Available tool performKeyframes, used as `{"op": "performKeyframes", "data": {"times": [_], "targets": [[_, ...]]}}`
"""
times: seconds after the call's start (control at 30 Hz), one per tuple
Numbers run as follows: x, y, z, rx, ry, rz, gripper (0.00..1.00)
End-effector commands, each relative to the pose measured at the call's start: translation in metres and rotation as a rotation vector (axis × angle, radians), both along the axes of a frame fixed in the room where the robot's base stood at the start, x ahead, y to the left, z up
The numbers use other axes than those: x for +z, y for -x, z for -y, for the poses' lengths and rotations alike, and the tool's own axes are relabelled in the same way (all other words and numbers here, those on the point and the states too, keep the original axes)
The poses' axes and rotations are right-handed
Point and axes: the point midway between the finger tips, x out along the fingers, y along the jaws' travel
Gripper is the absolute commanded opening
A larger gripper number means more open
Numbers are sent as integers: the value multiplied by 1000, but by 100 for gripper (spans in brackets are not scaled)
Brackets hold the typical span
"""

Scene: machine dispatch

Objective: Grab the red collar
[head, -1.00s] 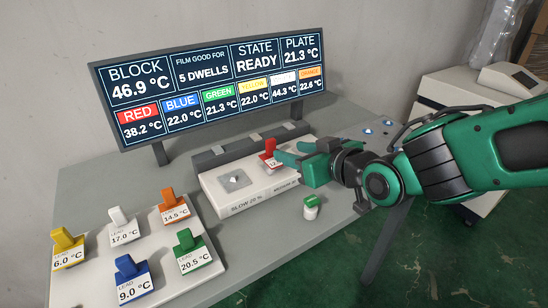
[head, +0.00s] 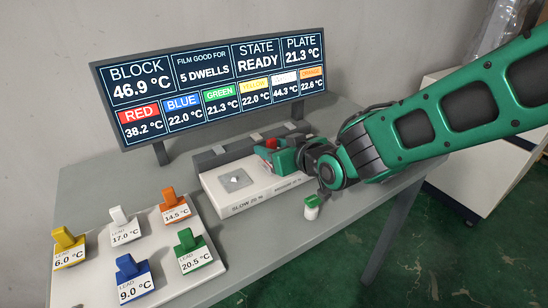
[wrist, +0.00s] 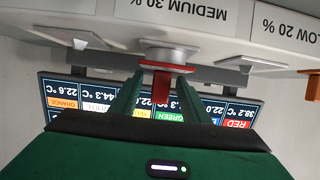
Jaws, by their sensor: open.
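The red collar (head: 271,143) stands on the white block unit (head: 236,204) below the screen, mostly hidden behind my gripper (head: 281,157) in the head view. In the wrist view, which is upside down, the collar's red upright tab (wrist: 161,88) lies between the two green fingers of my gripper (wrist: 163,76). A grey round metal part (wrist: 168,52) is at the tab's base. The fingers are apart, one on each side of the tab; I cannot tell whether either touches it.
A screen (head: 215,85) stands behind the unit. A white plate (head: 205,225) at front left holds several coloured lead pieces, including an orange one (head: 174,205). A small green-capped bottle (head: 312,207) stands at the table's right edge, just below my wrist.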

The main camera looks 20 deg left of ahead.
Motion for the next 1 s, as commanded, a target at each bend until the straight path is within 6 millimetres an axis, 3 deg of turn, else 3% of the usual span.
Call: {"op": "performKeyframes", "data": {"times": [0.23, 0.4, 0.77, 1.0], "targets": [[0, -1, 0, -1, 0, 0, 40], [0, -1, 0, -1, 0, 0, 0], [2, -1, 0, -1, -1, 1, 0], [24, -1, 0, -2, -3, 3, 0]]}}
